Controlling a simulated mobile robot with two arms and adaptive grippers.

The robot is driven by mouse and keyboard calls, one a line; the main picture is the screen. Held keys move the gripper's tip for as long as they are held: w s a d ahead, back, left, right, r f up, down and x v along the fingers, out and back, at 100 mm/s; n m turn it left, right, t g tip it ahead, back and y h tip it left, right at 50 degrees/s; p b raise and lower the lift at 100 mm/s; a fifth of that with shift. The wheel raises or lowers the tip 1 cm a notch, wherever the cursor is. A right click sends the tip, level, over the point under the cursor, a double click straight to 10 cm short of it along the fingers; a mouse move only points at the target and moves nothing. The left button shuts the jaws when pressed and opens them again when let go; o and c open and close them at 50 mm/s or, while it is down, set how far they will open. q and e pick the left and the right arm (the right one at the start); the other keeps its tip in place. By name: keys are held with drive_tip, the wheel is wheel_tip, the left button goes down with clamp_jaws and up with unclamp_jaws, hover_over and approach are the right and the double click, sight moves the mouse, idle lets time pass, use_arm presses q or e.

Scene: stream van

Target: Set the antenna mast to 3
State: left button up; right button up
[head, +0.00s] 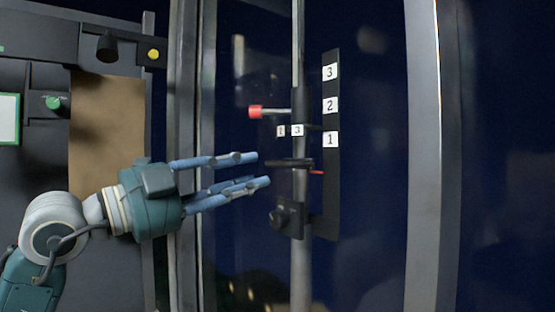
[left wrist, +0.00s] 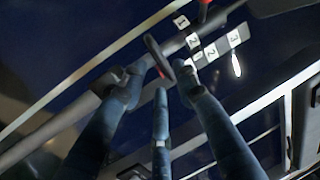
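The antenna mast (head: 299,265) is a vertical grey pole. A black scale plate (head: 332,185) beside it carries white labels 3, 2 and 1 from top to bottom. A thin red pointer (head: 316,172) on the mast sits below label 1. A black handle (head: 287,162) sticks out left of the mast at about that height; a dark bar that looks like it shows in the left wrist view (left wrist: 158,56). My left gripper (head: 262,170) is open and empty, fingers pointing right, tips just short of the handle. Contact cannot be told. My right gripper is not in view.
A red-tipped lever (head: 256,112) sticks out left of the mast above my fingers. A black clamp with a knob (head: 284,216) sits lower on the mast. Upright metal frame posts (head: 184,90) stand left and right (head: 423,120) of the dark opening.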

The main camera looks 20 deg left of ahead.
sight(276, 166)
use_arm(q)
drive_tip(key=p+x, duration=0.2)
drive_tip(key=x, duration=0.4)
drive_tip(key=shift+s+r, duration=0.1)
drive_tip(key=shift+r, duration=0.05)
drive_tip(key=shift+w+d, duration=0.35)
drive_tip(key=shift+w, duration=0.15)
clamp_jaws()
drive_tip(key=shift+p, duration=0.3)
